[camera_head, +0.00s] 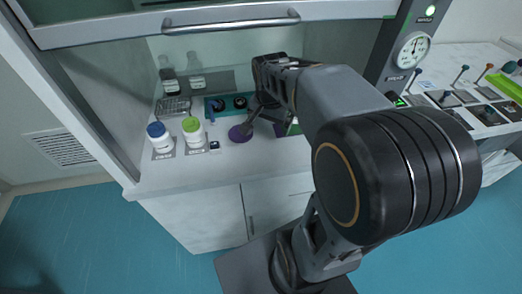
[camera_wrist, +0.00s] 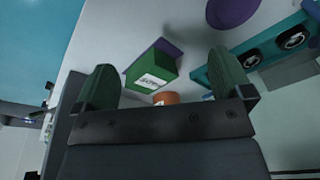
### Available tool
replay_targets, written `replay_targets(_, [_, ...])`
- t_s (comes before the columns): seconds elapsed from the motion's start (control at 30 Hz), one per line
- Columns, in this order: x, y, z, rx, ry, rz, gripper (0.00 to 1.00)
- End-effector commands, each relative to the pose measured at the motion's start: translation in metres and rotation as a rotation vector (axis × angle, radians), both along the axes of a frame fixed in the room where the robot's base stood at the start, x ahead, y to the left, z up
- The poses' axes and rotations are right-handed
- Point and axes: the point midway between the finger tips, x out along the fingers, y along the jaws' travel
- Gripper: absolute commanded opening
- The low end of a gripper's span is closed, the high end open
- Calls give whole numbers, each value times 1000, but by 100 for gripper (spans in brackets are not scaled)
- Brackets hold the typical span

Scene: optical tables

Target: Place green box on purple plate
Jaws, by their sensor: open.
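My gripper (camera_head: 264,122) reaches down over the cabinet worktop. In the wrist view its two green fingers (camera_wrist: 163,60) are wide apart, with nothing held between them. The green box (camera_wrist: 150,72) has a white label and shows beyond and between the fingers, apart from them. A purple patch (camera_wrist: 168,46) shows along one edge of the box; I cannot tell how the two touch. In the head view the box (camera_head: 293,129) is mostly hidden behind my arm. A round purple plate (camera_wrist: 232,10) lies apart from the box; it also shows in the head view (camera_head: 240,134).
A blue-capped bottle (camera_head: 160,139) and a green-capped bottle (camera_head: 193,131) stand at left. A teal holder (camera_wrist: 252,55) with dark round parts lies behind the plate. An orange object (camera_wrist: 166,98) is close to the box. Cabinet walls and a raised sash (camera_head: 230,24) surround the worktop.

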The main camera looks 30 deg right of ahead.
Motion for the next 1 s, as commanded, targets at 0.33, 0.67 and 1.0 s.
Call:
replay_targets(0.33, [-78, 77, -13, -81, -86, 789, 98])
replay_targets(0.67, [-88, 85, -18, -97, -97, 896, 98])
replay_targets(1.0, [-88, 84, 14, -105, -112, 895, 98])
